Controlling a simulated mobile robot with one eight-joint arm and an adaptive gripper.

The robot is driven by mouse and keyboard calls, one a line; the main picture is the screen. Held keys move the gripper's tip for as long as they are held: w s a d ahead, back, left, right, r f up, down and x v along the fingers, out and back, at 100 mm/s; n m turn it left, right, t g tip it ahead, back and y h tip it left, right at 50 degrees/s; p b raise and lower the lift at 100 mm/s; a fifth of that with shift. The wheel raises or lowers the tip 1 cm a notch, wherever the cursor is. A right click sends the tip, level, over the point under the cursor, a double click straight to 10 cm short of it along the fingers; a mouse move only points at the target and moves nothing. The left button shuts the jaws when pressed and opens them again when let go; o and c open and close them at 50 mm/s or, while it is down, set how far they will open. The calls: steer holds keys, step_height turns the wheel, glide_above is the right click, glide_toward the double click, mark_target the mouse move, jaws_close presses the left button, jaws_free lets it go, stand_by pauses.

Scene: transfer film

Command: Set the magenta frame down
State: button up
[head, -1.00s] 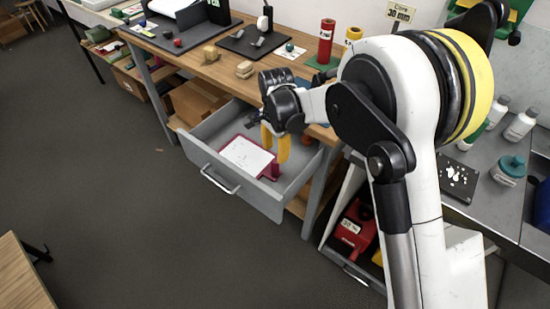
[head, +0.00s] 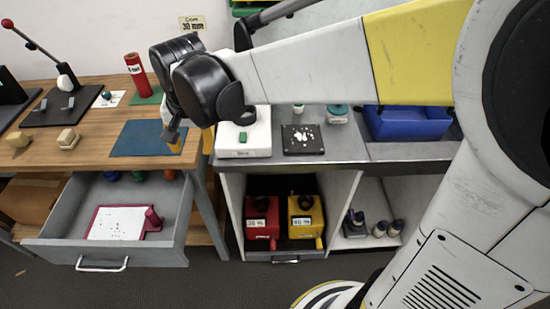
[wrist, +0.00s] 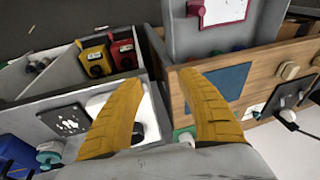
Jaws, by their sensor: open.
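The magenta frame (head: 152,219) lies flat in the open grey drawer (head: 165,255), with a white speckled sheet inside its rim and a raised magenta handle at its right end. It also shows at the top of the wrist view (wrist: 196,8). My gripper (head: 175,140) is up at bench height, near the right end of the wooden bench, above and to the right of the drawer and apart from the frame. In the wrist view my two yellow fingers (wrist: 160,81) are spread wide with nothing between them.
A blue mat (head: 140,140) lies bare on the bench. A white device (head: 245,140), a black plate (head: 303,140) and a blue bin (head: 408,122) stand on the grey counter. Red (head: 262,222) and yellow (head: 302,220) boxes sit in the cabinet below. Several coloured knobs line the drawer's back.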

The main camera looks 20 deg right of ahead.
steer(key=s+d+r+n+t+h, duration=0.1)
steer(key=s+d+n+t, duration=0.3)
steer(key=s+d, duration=1.1)
steer(key=shift+s+d+r, duration=0.2)
steer(key=shift+d+r, duration=0.3)
steer(key=shift+d, duration=0.1)
